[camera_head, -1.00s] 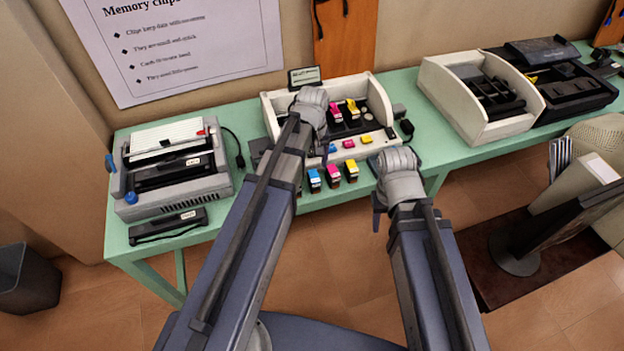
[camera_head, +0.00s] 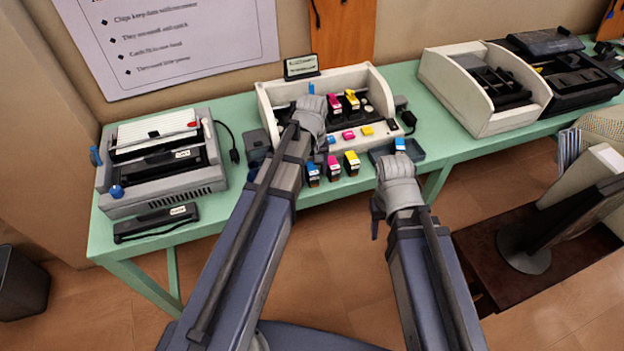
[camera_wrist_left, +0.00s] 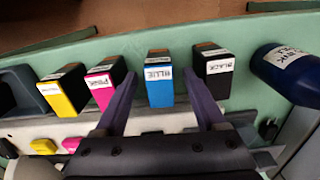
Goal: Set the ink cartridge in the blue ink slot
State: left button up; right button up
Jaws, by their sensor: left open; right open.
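The ink station (camera_head: 385,92) is a cream bin with a dark interior holding pink and yellow cartridges; a blue top (camera_head: 312,88) shows behind my left gripper. A blue cartridge (camera_head: 313,176) stands on the table in front, left of a pink one (camera_head: 333,168) and a yellow one (camera_head: 352,162). My left gripper (camera_wrist_left: 158,80) is open, its fingers on either side of a blue-labelled cartridge (camera_wrist_left: 160,88); contact is unclear. My right gripper (camera_head: 396,180) is open and empty at the table's front edge. Another blue piece (camera_head: 400,144) shows behind it over a small dark tray (camera_head: 416,152).
A black cartridge (camera_wrist_left: 213,72) stands close beside the left fingers, with a dark blue bottle (camera_wrist_left: 285,70) beyond. Blue, pink and yellow buttons line the station's front. A binding machine (camera_head: 165,165) is at left; another cream bin (camera_head: 465,95) is at right.

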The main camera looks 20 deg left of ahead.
pick_arm(q)
jog(key=shift+r, duration=0.1)
grip_shut()
dwell(0.5)
